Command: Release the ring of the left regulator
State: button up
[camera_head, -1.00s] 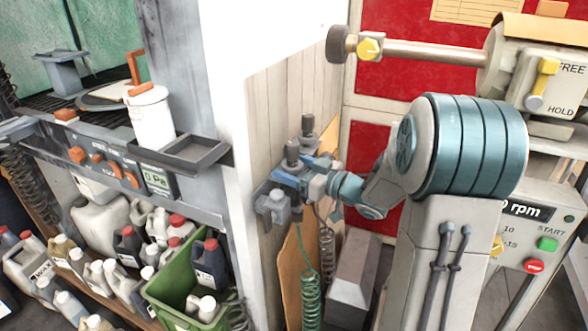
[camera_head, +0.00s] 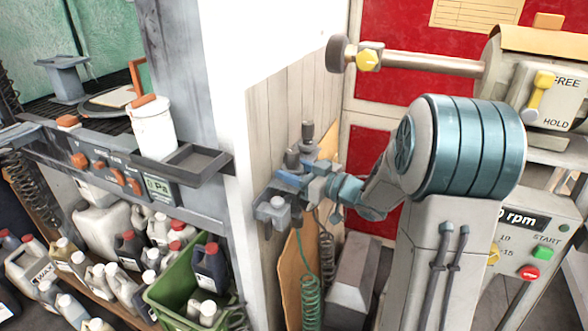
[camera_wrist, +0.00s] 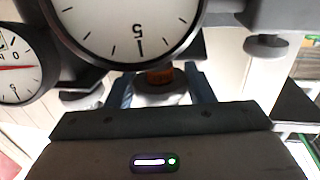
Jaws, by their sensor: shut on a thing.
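In the wrist view, the two fingers of my gripper (camera_wrist: 162,91) close around a grey round knob (camera_wrist: 160,97) with an orange-brown ring (camera_wrist: 160,77) on its gauge side. A large white gauge (camera_wrist: 130,22) sits just beyond the ring. Where the fingertips touch is partly hidden. In the head view, my gripper (camera_head: 303,182) reaches from the right to the regulators by the wooden panel. Two dark upright regulator knobs (camera_head: 308,132) (camera_head: 292,158) stand behind it. The ring is too small to make out there.
A second gauge (camera_wrist: 13,68) is close on the left in the wrist view, and a grey fitting (camera_wrist: 268,45) is on the right. A green coiled hose (camera_head: 311,295) hangs below the regulators. The white wall edge (camera_head: 245,180) stands close to their left.

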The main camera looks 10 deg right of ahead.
jog(key=shift+r, duration=0.3)
jog(key=o, duration=1.4)
jog(key=shift+s+d, duration=0.1)
jog(key=shift+d, duration=0.05)
jog(key=p+v, duration=0.1)
jog(key=v, duration=1.2)
jog(key=shift+s+d+f, duration=0.1)
jog(key=shift+s+f, duration=0.05)
jog(key=shift+s, duration=0.05)
